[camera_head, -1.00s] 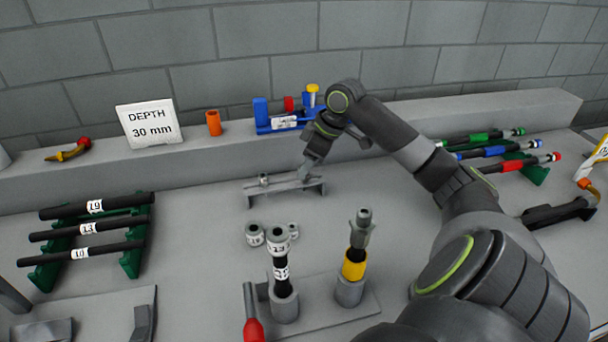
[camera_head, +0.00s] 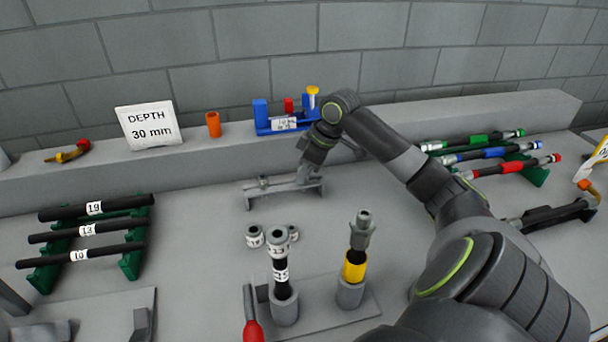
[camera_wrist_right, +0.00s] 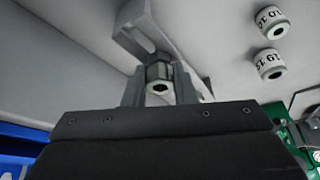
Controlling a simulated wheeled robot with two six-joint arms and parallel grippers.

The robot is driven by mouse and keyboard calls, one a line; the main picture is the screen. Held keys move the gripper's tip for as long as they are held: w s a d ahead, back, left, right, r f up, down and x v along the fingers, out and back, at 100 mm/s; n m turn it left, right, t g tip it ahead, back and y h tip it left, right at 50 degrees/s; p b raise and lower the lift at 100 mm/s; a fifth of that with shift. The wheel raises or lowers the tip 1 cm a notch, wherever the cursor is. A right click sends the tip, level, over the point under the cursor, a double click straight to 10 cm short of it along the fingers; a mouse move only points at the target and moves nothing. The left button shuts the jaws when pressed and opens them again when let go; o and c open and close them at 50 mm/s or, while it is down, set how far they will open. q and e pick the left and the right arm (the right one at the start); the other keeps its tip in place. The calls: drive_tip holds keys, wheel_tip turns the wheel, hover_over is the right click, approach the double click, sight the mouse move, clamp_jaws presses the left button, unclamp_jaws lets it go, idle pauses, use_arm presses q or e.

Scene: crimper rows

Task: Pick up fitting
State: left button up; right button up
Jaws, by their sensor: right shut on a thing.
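My right gripper (camera_head: 306,178) reaches down to the right end of a low grey rack (camera_head: 270,194) on the table. In the right wrist view, its fingers (camera_wrist_right: 158,90) are shut on a metal hex fitting (camera_wrist_right: 159,72) with a dark hole facing the camera. The rack (camera_wrist_right: 136,30) is right beside the held fitting; I cannot tell whether they touch. In the head view the held fitting is mostly hidden by the gripper. Another small metal piece (camera_head: 263,182) sits at the rack's left part. My left gripper is not seen.
Labelled ferrules (camera_head: 254,238) stand in front of the rack. Nearer are an upright hose (camera_head: 281,272) and a yellow-banded hose (camera_head: 354,267) in holders. A blue caddy (camera_head: 262,124) stands on the ledge behind. Black hoses lie on a green rack (camera_head: 130,262) at left.

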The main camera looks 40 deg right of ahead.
wheel_tip(320, 180, up, 10)
drive_tip(key=shift+f, duration=0.2)
drive_tip(key=shift+r, duration=0.2)
